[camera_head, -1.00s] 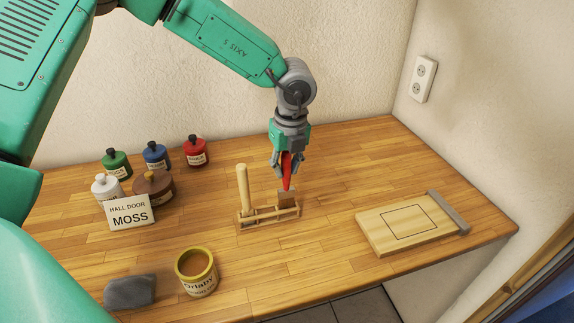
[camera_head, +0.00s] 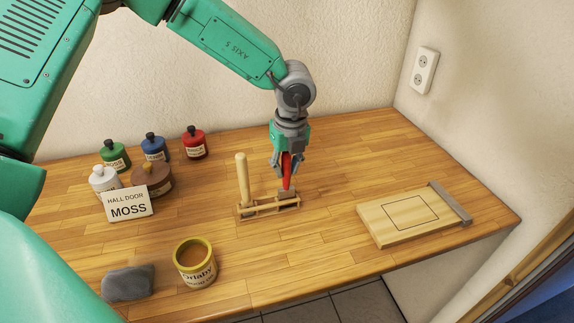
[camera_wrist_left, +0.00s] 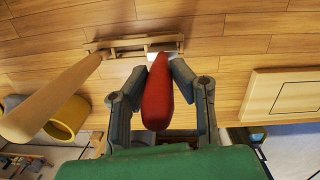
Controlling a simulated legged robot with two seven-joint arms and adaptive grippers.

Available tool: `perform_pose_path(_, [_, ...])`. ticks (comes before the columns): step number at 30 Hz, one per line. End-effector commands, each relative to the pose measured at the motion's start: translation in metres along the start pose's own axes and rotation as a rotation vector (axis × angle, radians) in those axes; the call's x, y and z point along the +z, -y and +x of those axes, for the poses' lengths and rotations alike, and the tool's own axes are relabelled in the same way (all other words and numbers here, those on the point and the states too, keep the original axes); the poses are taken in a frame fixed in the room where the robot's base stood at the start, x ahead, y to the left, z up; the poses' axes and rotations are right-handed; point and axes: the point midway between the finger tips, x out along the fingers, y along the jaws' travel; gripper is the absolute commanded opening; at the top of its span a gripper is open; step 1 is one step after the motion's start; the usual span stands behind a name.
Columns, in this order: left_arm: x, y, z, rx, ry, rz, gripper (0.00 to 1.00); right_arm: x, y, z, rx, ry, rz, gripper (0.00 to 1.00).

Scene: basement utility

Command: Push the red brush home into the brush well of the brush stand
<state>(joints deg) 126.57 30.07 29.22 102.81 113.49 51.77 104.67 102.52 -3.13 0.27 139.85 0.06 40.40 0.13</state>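The red brush (camera_head: 287,172) is upright, handle up, with its lower end at the right part of the wooden brush stand (camera_head: 256,211). My left gripper (camera_head: 287,165) is shut on its red handle from above. In the left wrist view the red handle (camera_wrist_left: 158,95) sits between both fingers of the gripper (camera_wrist_left: 160,75). The brush's lower end reaches the stand (camera_wrist_left: 110,44); how deep it sits in the well cannot be told. A pale wooden stick (camera_head: 242,180) stands upright at the stand's left end. My right gripper is not in view.
A wooden board (camera_head: 385,232) with a grey end bar lies to the right. A yellow-rimmed tin (camera_head: 194,268) and a grey cloth-like lump (camera_head: 128,283) are at the front left. Paint bottles and a MOSS card (camera_head: 128,206) stand at the left. The bench between stand and board is clear.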

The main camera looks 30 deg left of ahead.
Motion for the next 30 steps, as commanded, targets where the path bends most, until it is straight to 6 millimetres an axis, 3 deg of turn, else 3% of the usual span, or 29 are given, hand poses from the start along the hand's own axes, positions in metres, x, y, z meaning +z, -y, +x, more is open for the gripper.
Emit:
perform_pose_path(1, [0.0, 0.0, 0.0, 0.0, 0.0, 0.0, 0.37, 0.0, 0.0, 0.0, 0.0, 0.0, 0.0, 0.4])
perform_pose_path(2, [0.0, 0.0, 0.0, 0.0, 0.0, 0.0, 0.44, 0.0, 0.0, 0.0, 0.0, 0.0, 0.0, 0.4])
perform_pose_path(14, [0.0, 0.0, -0.006, -0.001, 0.0, 0.0, 0.44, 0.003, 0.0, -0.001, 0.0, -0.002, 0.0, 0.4])
perform_pose_path(30, [0.002, 0.001, -0.105, -0.001, 0.0, 0.0, 0.44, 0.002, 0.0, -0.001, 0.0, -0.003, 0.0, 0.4])
